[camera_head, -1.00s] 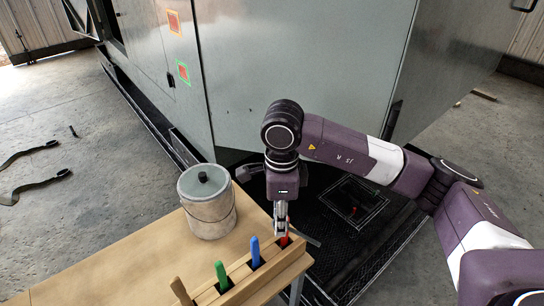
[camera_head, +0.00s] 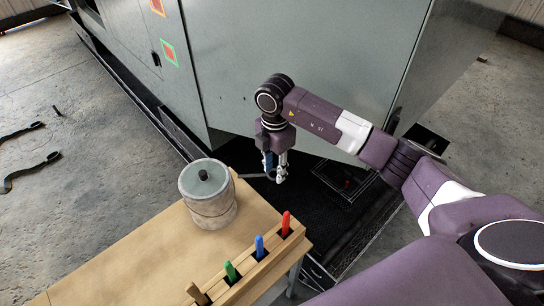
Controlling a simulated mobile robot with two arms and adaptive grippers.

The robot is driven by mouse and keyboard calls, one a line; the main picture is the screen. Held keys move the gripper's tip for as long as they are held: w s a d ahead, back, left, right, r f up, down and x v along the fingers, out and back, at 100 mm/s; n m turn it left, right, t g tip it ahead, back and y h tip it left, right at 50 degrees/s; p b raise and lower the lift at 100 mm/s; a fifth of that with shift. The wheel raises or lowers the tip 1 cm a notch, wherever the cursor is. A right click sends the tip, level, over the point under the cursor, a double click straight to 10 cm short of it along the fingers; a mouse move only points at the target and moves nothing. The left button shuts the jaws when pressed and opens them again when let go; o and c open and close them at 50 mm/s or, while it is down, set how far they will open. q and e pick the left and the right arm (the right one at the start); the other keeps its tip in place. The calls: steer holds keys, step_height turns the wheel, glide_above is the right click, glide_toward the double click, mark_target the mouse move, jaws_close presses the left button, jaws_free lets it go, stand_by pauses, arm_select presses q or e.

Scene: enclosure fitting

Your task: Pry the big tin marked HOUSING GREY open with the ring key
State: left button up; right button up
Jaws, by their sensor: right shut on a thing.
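The big grey tin (camera_head: 208,207) stands upright on the wooden table, its pale lid on top with a small dark knob or plug. No marking on it can be read. My right gripper (camera_head: 277,179) is in the air past the table's far right edge, to the right of the tin and apart from it. It is shut on a thin grey bar (camera_head: 253,176) that points left towards the tin. The bar is too small to tell if it is the ring key. My left gripper is out of view.
A wooden rack (camera_head: 262,270) on the table's front right side holds brown, green, blue and red handles (camera_head: 286,222). A large grey metal enclosure (camera_head: 290,70) stands behind. The table top (camera_head: 130,260) left of the rack is clear.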

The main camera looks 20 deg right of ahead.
mark_target(271, 172)
steer(key=shift+w+d+f+m, duration=0.15)
steer(key=shift+w+d+m, duration=0.1)
steer(key=shift+m, duration=0.65)
steer(key=shift+a+f+b, duration=0.15)
steer(key=shift+f+b, duration=0.8)
steer(key=shift+f, duration=0.25)
steer(key=shift+a+f+b, duration=0.15)
steer(key=shift+f+b, duration=0.75)
steer(key=shift+f, duration=0.25)
steer(key=shift+w+a+r, duration=0.1)
steer(key=shift+w+a, duration=0.1)
steer(key=shift+a, duration=0.05)
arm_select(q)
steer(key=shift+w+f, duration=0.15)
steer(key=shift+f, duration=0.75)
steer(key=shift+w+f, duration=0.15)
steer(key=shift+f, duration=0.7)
arm_select(e)
steer(key=shift+w+a, duration=0.4)
steer(key=shift+a, duration=0.3)
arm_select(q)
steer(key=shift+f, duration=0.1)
arm_select(e)
steer(key=shift+w+a, duration=0.3)
steer(key=shift+a, duration=0.25)
